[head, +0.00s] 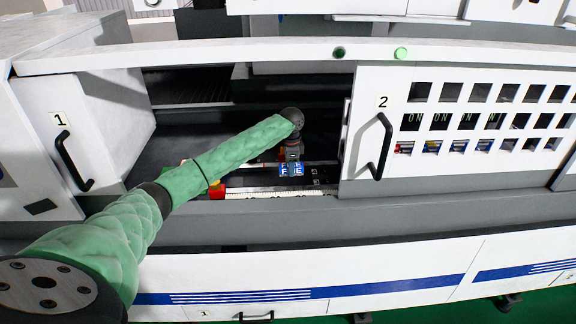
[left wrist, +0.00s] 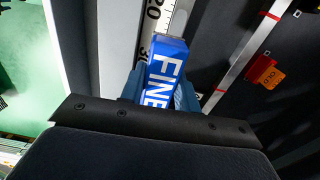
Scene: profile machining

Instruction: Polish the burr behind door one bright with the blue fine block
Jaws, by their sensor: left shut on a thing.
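The blue fine block (left wrist: 166,72), marked "FINE" in white, is between the fingers of my left gripper (left wrist: 160,92) in the left wrist view. In the head view the block (head: 285,170) shows below the left gripper (head: 292,158), inside the machine opening. Door one (head: 100,150), with a black handle, stands at the left of this opening, which is uncovered. In the left wrist view a white scale strip (left wrist: 155,25) with black numbers lies beyond the block. I cannot make out the burr, nor whether the block touches anything. My right gripper is not in view.
Door two (head: 358,140), with a black handle, bounds the opening on the right. A pale rail (head: 275,193) runs along the opening's front edge, with a red and yellow item (head: 217,189) at its left end. An orange tag (left wrist: 268,76) hangs right in the left wrist view.

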